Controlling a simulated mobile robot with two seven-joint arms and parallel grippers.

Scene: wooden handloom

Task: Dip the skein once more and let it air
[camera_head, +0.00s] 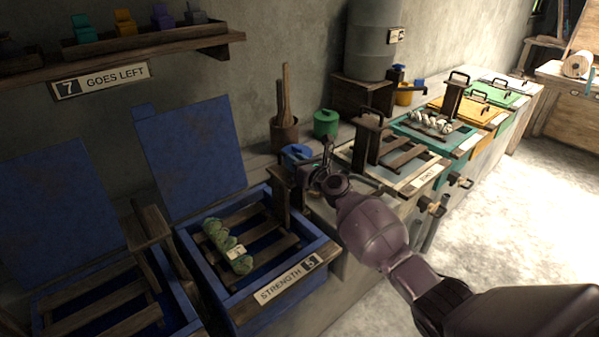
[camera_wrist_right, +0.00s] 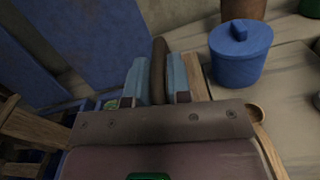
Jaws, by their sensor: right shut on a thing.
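A green skein (camera_head: 228,246) with a pale tag lies across the wooden slatted rack (camera_head: 262,240) of the blue vat (camera_head: 221,290) labelled "STRENGTH 5". The slats are near the level of the vat's rim. A wooden post (camera_head: 281,194) stands at the rack's right end. My right gripper (camera_head: 308,174) is at the top of this post. In the right wrist view its blue fingers (camera_wrist_right: 157,82) are shut on a dark brown bar (camera_wrist_right: 159,60), which looks like the post's handle. A sliver of green, likely the skein, shows left of the fingers. My left gripper is out of view.
A second blue vat (camera_head: 43,306) with slats stands at left; blue lids (camera_head: 190,155) lean on the wall. A blue pot (camera_wrist_right: 238,62) sits right of my right gripper. Teal, yellow and green vats (camera_head: 480,108) line the back right. A shelf (camera_head: 120,45) hangs above.

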